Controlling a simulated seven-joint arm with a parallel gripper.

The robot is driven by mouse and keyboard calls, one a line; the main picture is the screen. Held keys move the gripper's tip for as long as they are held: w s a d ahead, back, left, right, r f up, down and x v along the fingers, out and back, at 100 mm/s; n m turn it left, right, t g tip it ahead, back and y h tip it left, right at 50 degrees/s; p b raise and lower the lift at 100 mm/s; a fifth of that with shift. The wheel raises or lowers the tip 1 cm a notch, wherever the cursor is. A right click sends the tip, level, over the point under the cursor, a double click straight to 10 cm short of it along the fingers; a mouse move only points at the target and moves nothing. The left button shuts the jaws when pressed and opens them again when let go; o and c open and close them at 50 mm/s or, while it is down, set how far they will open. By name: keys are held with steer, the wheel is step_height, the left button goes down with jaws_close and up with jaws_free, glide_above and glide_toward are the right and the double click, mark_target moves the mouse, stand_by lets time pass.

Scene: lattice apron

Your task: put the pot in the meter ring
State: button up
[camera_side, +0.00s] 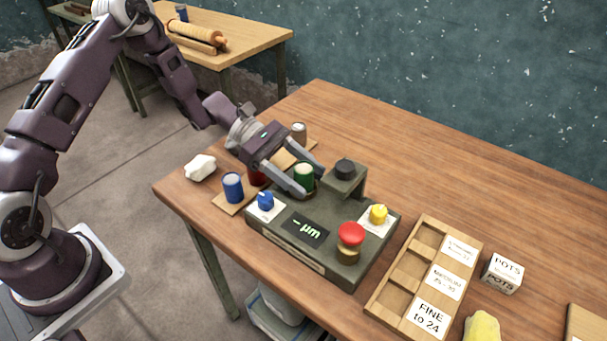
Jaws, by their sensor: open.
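The meter display (305,229) shows a dash and "µm".
A blue pot (232,187), a red pot (257,176) and a grey-brown pot (299,132) are on a wooden board (227,207). A labelled wooden tray (388,297), a "POTS" block (502,273) and a yellow cloth (482,328) are to the right. The back right table is clear.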

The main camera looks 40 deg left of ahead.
steer(key=v, duration=1.2)
steer(key=shift+r, duration=0.15)
steer(key=s+d+r+m+g+y, duration=0.1)
steer(key=s+d+r+m+y, duration=0.2)
steer(key=s+r+m+y, duration=0.25)
steer(key=s+d+r+m+g+y, duration=0.1)
steer(key=s+d+r+m+y, duration=0.2)
steer(key=s+r+m, duration=0.35)
steer(key=s+a+r+m+t+y, duration=0.2)
steer(key=s+m+t, duration=0.1)
steer(key=s, duration=0.4)
steer(key=s+a+r+m+t+y, duration=0.1)
steer(key=s+r+m+t+y, duration=0.1)
steer(key=s, duration=0.5)
steer(key=shift+s+a+r+m+t+y, duration=0.4)
steer(key=shift+m+t+y, duration=0.2)
steer(key=shift+m, duration=0.5)
